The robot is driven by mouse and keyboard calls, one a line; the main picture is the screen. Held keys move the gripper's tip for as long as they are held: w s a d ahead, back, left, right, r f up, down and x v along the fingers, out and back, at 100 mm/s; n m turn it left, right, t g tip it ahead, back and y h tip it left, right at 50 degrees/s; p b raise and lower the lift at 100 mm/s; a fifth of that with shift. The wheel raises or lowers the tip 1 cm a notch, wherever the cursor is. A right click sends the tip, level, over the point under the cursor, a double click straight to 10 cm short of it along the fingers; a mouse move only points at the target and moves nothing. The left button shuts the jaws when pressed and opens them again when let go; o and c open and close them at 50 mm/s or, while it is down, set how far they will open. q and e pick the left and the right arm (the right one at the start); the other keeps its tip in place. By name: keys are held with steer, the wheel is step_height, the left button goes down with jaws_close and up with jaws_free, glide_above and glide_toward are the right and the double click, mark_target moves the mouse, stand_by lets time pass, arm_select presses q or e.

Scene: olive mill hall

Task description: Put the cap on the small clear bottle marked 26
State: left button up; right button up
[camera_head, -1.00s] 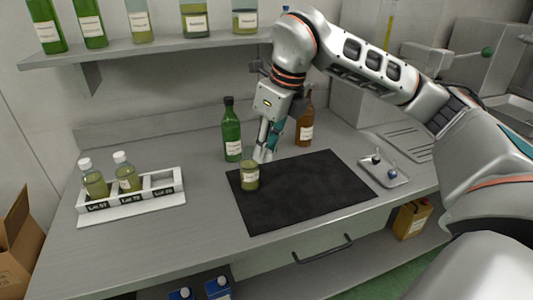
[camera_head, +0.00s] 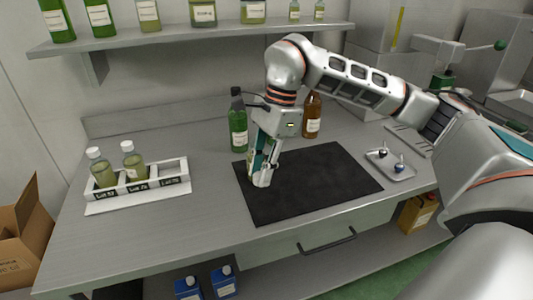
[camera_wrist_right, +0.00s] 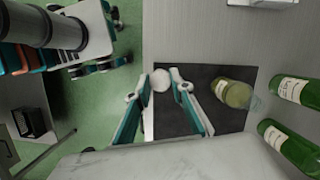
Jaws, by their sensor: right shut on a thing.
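My right gripper (camera_head: 262,182) is low over the left part of the black mat (camera_head: 315,185). In the wrist view its fingers (camera_wrist_right: 162,84) are shut on a round white cap (camera_wrist_right: 161,81). The small clear bottle (camera_wrist_right: 233,93), with yellow-green oil and a pale label, stands apart from the cap, to its right in the wrist view. Its neck looks clear and uncapped; I cannot read its number. In the head view my gripper hides nearly all of this bottle. My left gripper is not in view.
A white rack (camera_head: 138,200) at left holds two white-capped bottles; its right slot is empty. A green bottle (camera_head: 238,127) and a brown bottle (camera_head: 312,118) stand behind the mat. A small metal tray (camera_head: 378,158) holds small round items. The mat's right half is clear.

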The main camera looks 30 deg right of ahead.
steer(key=a+f+n+g, duration=0.1)
steer(key=f+n, duration=0.1)
steer(key=n, duration=0.3)
steer(key=s+a+f+n+g+h, duration=0.1)
steer(key=f+n, duration=0.1)
steer(key=n, duration=0.3)
steer(key=s+a+f+n+g+h, duration=0.1)
steer(key=f+n, duration=0.1)
steer(key=n, duration=0.2)
steer(key=shift+f+n, duration=0.35)
steer(key=shift+n, duration=0.05)
steer(key=n, duration=0.1)
steer(key=f+n, duration=0.1)
steer(key=n+h, duration=0.1)
steer(key=shift+s+a+f, duration=0.2)
steer(key=shift+s+f, duration=0.05)
steer(key=shift+s, duration=0.1)
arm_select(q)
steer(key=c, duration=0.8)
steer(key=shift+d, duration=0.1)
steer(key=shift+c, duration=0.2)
arm_select(e)
steer(key=shift+d, duration=0.1)
